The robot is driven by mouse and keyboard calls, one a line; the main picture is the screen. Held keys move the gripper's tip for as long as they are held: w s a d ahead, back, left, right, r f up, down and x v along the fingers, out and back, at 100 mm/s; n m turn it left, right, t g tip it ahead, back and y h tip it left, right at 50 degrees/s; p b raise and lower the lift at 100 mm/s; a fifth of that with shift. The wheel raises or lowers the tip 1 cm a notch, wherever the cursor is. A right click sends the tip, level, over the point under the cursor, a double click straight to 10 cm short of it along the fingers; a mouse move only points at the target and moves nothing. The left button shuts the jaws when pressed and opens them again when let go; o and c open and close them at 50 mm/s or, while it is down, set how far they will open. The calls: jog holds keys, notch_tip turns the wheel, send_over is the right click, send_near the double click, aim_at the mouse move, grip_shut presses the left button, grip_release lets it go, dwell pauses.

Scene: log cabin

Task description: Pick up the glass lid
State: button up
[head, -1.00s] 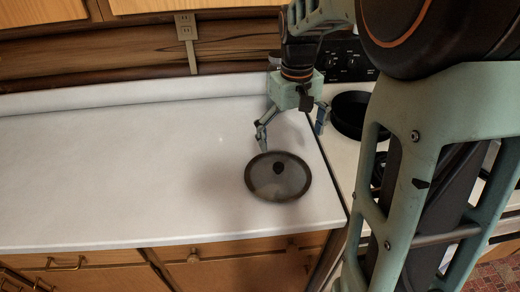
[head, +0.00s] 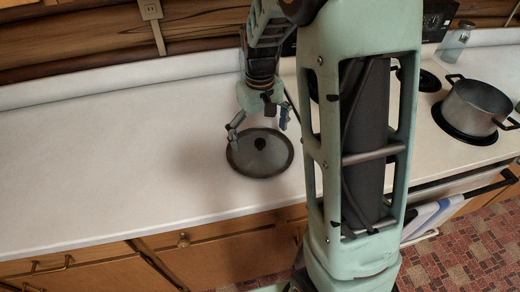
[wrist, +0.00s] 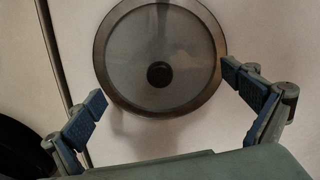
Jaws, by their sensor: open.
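The glass lid (head: 277,160) lies flat on the white counter, round with a dark rim and a dark knob at its middle. It also shows in the wrist view (wrist: 190,80), with its knob a little above the line between my fingertips. My gripper (head: 259,122) is open and empty, just above the far part of the lid. In the wrist view my gripper (wrist: 164,90) has its blue-padded fingers spread wide, one on each side of the knob. No finger visibly touches the lid.
The white counter (head: 120,160) is clear to the left of the lid. A metal pot (head: 476,108) stands on the stove at the right. A glass jar (head: 455,42) stands behind it. A wall with an outlet (head: 150,10) runs along the back. My arm hides part of the stove.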

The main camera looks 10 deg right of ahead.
jog(key=shift+w+f, duration=0.1)
jog(key=shift+f, duration=1.2)
grip_shut()
